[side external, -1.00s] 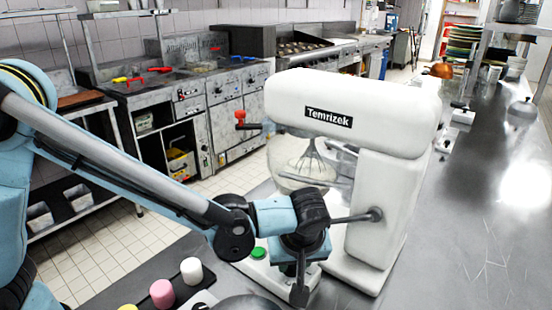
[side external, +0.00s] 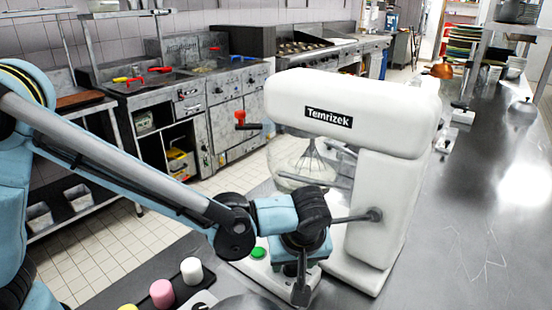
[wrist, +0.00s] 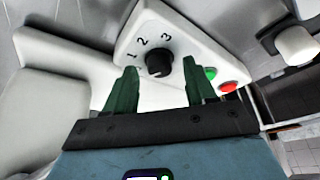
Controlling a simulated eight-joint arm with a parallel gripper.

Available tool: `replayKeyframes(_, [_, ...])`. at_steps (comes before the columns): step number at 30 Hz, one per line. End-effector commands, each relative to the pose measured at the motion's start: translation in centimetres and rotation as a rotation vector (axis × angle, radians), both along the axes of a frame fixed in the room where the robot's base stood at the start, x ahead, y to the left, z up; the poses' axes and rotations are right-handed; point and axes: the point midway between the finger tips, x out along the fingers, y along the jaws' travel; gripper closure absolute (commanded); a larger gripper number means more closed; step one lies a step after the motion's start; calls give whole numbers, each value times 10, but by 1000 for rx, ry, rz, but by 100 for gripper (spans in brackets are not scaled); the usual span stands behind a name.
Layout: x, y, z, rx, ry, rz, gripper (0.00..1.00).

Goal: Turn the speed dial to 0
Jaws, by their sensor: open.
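The speed dial (wrist: 159,62) is a small black knob on the white control panel (wrist: 190,44) of the mixer, seen in the wrist view. The numbers 1, 2 and 3 show around it; no 0 is visible, and I cannot make out its setting. My gripper (wrist: 160,68) is open, its two green fingers on either side of the knob in the picture, with no clear contact. In the side view the white mixer (side external: 352,112) stands on the counter, with a whisk (side external: 312,157) in its bowl. My gripper (side external: 299,284) is low in front of it, hiding the dial.
A green button (wrist: 210,73) and a red button (wrist: 228,87) sit on the panel close to the right finger. A white cylinder (side external: 192,270) and a pink cylinder (side external: 162,293) stand left of my gripper.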

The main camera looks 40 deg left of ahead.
Motion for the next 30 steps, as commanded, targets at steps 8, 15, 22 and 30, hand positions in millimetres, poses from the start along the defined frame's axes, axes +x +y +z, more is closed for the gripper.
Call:
replayKeyframes(8, [-11, -11, 37, 0, 0, -3, 44])
replayKeyframes(15, [-23, -23, 78, 1, 1, -2, 44])
replayKeyframes(22, [-30, -31, 103, 0, 0, -1, 44])
replayKeyframes(30, [-32, -32, 109, 0, 0, 1, 44])
